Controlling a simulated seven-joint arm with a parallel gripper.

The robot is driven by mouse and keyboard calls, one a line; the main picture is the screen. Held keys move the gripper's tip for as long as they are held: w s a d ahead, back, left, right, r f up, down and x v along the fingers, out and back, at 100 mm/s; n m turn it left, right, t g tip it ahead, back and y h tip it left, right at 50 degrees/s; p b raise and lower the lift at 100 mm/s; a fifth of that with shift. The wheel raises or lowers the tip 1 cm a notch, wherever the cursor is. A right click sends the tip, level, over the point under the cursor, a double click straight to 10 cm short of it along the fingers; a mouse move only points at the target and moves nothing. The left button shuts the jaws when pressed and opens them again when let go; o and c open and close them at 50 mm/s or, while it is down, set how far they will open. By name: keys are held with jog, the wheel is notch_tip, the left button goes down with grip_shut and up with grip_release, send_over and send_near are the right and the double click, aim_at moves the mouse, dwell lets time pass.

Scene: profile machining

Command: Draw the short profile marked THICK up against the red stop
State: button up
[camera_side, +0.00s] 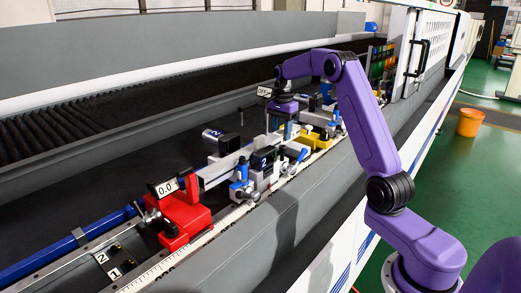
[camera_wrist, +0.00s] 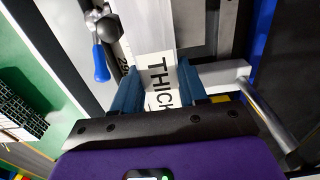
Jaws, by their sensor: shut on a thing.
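The red stop (camera_side: 187,215) stands on the rail at the lower left of the side view, with a 0.0 display on top. A light grey profile (camera_side: 222,169) runs along the rail from beside the stop back toward my gripper (camera_side: 285,130). Whether its near end touches the stop I cannot tell. In the wrist view, the profile marked THICK (camera_wrist: 160,78) lies between the two blue fingers of my gripper (camera_wrist: 158,88), which is shut on it. The gripper and clamps hide part of the profile in the side view.
A white clamp marked 2 (camera_side: 262,163) with blue levers stands beside the profile. A yellow clamp (camera_side: 316,140) stands farther along the rail. A scale strip (camera_side: 160,268) runs along the front. A blue bar (camera_side: 70,247) lies left of the stop. An orange bucket (camera_side: 470,122) stands on the floor.

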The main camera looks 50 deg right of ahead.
jog(key=shift+a, duration=0.9)
jog(key=o, duration=1.2)
jog(key=shift+d, duration=0.1)
